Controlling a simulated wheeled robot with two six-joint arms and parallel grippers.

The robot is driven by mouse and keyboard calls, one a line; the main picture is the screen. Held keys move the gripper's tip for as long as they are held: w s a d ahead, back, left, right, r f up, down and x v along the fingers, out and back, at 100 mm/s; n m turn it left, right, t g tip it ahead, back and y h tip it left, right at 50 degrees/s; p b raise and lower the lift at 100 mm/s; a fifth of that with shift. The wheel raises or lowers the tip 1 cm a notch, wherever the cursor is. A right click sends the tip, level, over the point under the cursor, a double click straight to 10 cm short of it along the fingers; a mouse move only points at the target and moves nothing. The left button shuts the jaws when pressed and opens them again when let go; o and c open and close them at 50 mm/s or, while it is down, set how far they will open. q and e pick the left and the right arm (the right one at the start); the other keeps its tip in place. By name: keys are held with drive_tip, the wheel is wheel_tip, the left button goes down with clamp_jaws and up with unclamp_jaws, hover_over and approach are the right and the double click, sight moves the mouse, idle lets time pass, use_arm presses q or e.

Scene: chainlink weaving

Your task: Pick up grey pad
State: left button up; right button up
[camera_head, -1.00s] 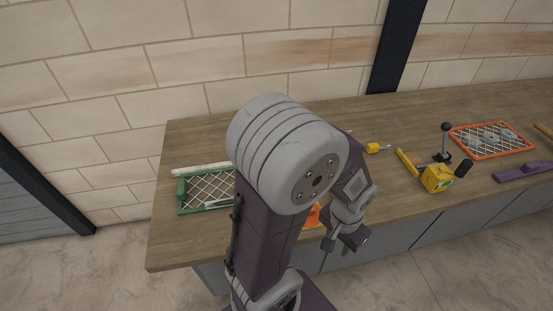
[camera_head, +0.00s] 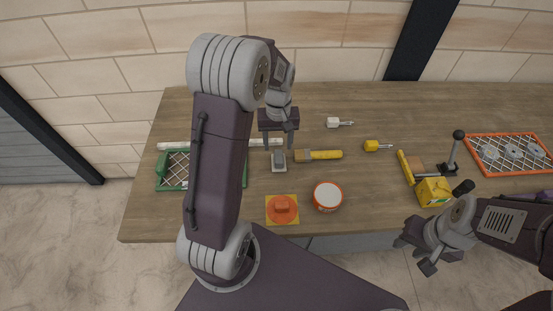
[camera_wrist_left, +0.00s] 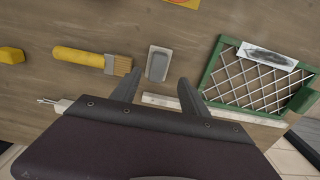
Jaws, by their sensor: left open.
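The grey pad (camera_head: 279,155) lies on the wooden table, a small grey block on a pale rectangular base. It also shows in the left wrist view (camera_wrist_left: 158,65), a little beyond the fingertips and between their lines. My left gripper (camera_head: 278,143) is open and empty, pointing down just behind and above the pad. Its two fingers show apart in the left wrist view (camera_wrist_left: 158,86). My right gripper (camera_head: 415,255) hangs off the table's front edge, its fingers apart and empty, far from the pad.
A yellow-handled brush (camera_head: 318,155) lies just right of the pad. A green-framed mesh (camera_head: 163,172) lies left, partly behind my arm. A white bar (camera_head: 262,142) lies behind.

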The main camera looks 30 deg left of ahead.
sight(279, 156)
use_arm(q)
drive_tip(key=f, duration=0.1)
drive_tip(key=w+f, duration=0.1)
drive_tip(key=f, duration=0.1)
drive_tip(key=shift+w+d+f, duration=0.1)
drive_tip(key=shift+f, duration=0.15)
drive_tip(key=f, duration=0.4)
drive_tip(key=shift+s+f, duration=0.15)
drive_tip(key=shift+s, duration=0.25)
drive_tip(key=shift+w+f, duration=0.25)
drive_tip(key=shift+f, duration=0.15)
drive_tip(key=shift+s+r, duration=0.1)
drive_tip(key=shift+s, duration=0.05)
drive_tip(key=c, duration=0.9)
drive_tip(key=shift+c, duration=1)
drive_tip(key=shift+r, duration=0.45)
drive_tip(key=r, duration=0.2)
drive_tip(key=s+r, duration=0.1)
drive_tip(key=shift+r, duration=0.4)
drive_tip(key=s+r, duration=0.6)
drive_tip(key=s, duration=0.4)
drive_tip(key=shift+s+r, duration=0.15)
drive_tip(key=shift+s, duration=0.15)
